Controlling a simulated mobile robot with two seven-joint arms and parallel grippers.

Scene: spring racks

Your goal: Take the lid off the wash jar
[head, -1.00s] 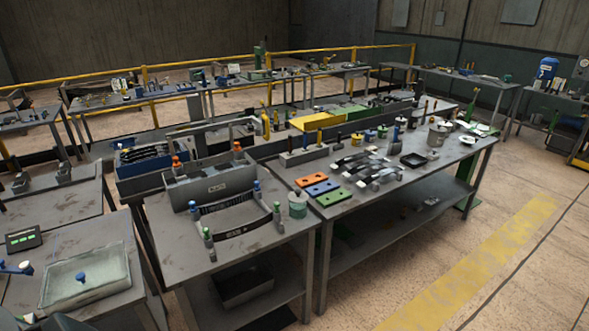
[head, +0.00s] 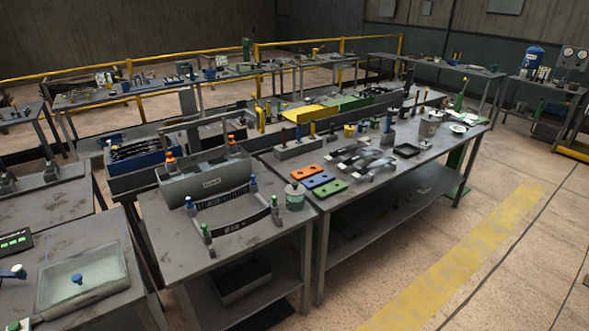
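A small greenish jar with a grey lid (head: 294,188) stands upright at the right corner of the near middle bench; it may be the wash jar. Its lid appears to be on. A wide glass-like tank (head: 108,262) with a blue knob (head: 77,279) on its top sits on the bench at the lower left. A grey pot (head: 430,125) stands at the far end of the long bench. Neither of my grippers is in view.
The long bench (head: 375,185) carries several parts. Floor to the right with a yellow stripe (head: 450,262) is clear.

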